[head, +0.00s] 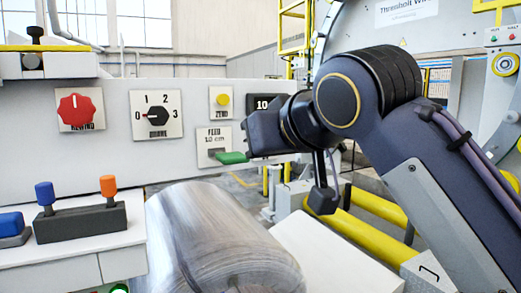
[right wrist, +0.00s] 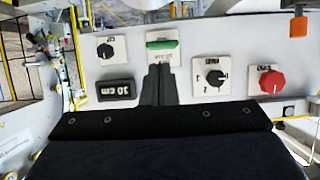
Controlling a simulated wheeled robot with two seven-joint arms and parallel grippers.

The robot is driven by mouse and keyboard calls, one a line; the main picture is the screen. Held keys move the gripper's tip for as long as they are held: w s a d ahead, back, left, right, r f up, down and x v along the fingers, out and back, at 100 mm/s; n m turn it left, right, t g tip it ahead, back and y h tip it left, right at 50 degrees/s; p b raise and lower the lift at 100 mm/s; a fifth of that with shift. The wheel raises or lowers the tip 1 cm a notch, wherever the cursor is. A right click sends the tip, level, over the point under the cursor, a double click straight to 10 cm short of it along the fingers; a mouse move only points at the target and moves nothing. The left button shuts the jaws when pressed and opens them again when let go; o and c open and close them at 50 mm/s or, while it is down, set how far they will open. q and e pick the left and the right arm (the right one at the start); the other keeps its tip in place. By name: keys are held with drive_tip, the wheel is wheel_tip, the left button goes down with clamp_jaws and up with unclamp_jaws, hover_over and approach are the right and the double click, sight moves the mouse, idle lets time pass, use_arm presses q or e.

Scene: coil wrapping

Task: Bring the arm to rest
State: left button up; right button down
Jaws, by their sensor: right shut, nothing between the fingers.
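My right arm comes in from the right in the head view, with its gripper (head: 256,140) in front of the white control panel (head: 100,105). The right wrist view shows its two dark fingers (right wrist: 159,72) shut together and empty. The green feed lever (head: 232,158) is just beside the gripper in the head view. In the right wrist view the lever (right wrist: 162,44) lies just beyond the fingertips; I cannot tell whether they touch. My left gripper is in neither view.
The panel carries a red rewind knob (head: 76,109), a black dial (head: 157,115), a yellow button (head: 223,99) and a display (head: 265,104). A metallic coil (head: 220,245) lies below. A block with blue and orange levers (head: 80,222) stands left. Yellow rails (head: 375,235) run right.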

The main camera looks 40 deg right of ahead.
idle(0.8)
drive_tip(key=a+f+n+g+y, duration=0.1)
drive_tip(key=a+f+g+y, duration=0.1)
drive_tip(key=f, duration=0.9)
drive_tip(key=a+f+n+g+y, duration=0.1)
drive_tip(key=a+f+g, duration=0.15)
drive_tip(key=f, duration=0.85)
drive_tip(key=s+a+f+g+y, duration=0.1)
drive_tip(key=s+a+f, duration=0.3)
drive_tip(key=f, duration=0.6)
drive_tip(key=s+a+f+g+y, duration=0.1)
drive_tip(key=s+a+f+y, duration=0.2)
drive_tip(key=f, duration=0.7)
drive_tip(key=shift+s+a+f+y, duration=0.3)
drive_tip(key=shift+s+a, duration=0.05)
drive_tip(key=shift+a, duration=0.1)
drive_tip(key=shift+g, duration=0.25)
